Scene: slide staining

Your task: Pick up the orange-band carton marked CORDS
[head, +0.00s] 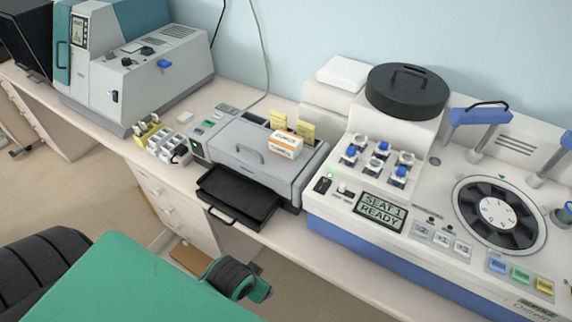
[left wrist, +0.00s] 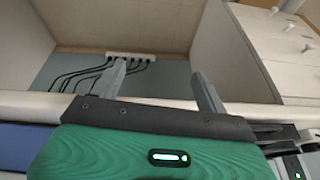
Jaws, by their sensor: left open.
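The small white carton with an orange band (head: 285,145) lies on top of the grey printer-like machine (head: 232,146). The lettering on it is too small to read. My left gripper shows in the left wrist view (left wrist: 158,68) with its two grey fingers spread and nothing between them. It points at an open space under the bench, and the carton is not in that view. In the head view my green left arm is at the bottom left, low in front of the bench and well apart from the carton. My right gripper is in neither view.
Yellow cards (head: 305,130) stand behind the carton. A black tray (head: 238,196) sticks out at the machine's front. A white stainer (head: 340,215) with blue-capped pieces stands to the right, a small rack (head: 166,145) to the left. Cables (left wrist: 95,72) run under the bench.

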